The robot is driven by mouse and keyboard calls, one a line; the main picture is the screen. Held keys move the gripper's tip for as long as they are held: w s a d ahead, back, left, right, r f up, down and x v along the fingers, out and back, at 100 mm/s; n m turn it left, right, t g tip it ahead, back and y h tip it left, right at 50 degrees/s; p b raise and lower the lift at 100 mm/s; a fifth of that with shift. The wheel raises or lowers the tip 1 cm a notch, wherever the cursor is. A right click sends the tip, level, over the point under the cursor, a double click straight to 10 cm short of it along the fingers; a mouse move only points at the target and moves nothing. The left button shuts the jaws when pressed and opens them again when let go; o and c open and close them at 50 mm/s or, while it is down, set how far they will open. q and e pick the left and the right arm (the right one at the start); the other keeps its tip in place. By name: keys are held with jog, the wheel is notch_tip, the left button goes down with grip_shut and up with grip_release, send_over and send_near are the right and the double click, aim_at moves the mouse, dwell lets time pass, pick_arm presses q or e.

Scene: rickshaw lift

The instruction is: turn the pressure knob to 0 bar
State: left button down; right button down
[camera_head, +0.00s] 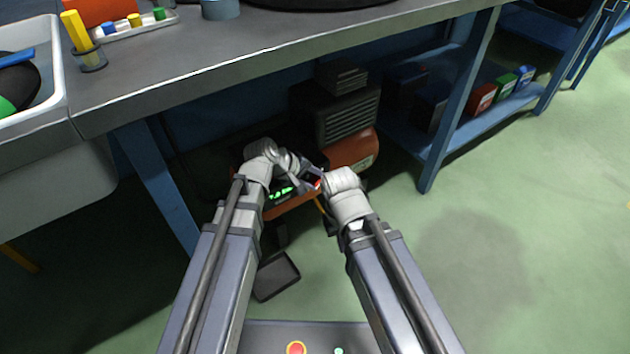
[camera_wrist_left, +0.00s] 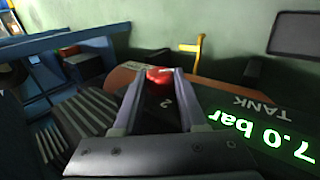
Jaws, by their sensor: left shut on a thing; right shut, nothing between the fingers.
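The air compressor (camera_head: 352,150) stands under the workbench, with an orange-red tank. Its red knob (camera_wrist_left: 158,76) is between the fingertips of my left gripper (camera_wrist_left: 160,80), which is shut on it in the left wrist view. In the head view a small red patch also shows at the tip of my left gripper (camera_head: 314,180). The green display reads 7.0 bar, upside down, in the left wrist view (camera_wrist_left: 262,136), beside the word TANK. It shows small in the head view (camera_head: 282,191). My right gripper (camera_head: 326,180) is shut and empty close beside the left one; its fingers are hardly visible.
The workbench top (camera_head: 290,52) and its blue legs overhang the compressor. A blue shelf (camera_head: 450,130) with several boxes stands to its right. A dark flat pedal-like plate (camera_head: 276,276) lies low, near my left arm. The green floor at right is clear.

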pick_arm(q)
jog(key=shift+c, duration=2.3)
grip_release()
jog(key=p+v, duration=0.6)
jog(key=v, duration=0.2)
jog(key=shift+f, duration=0.1)
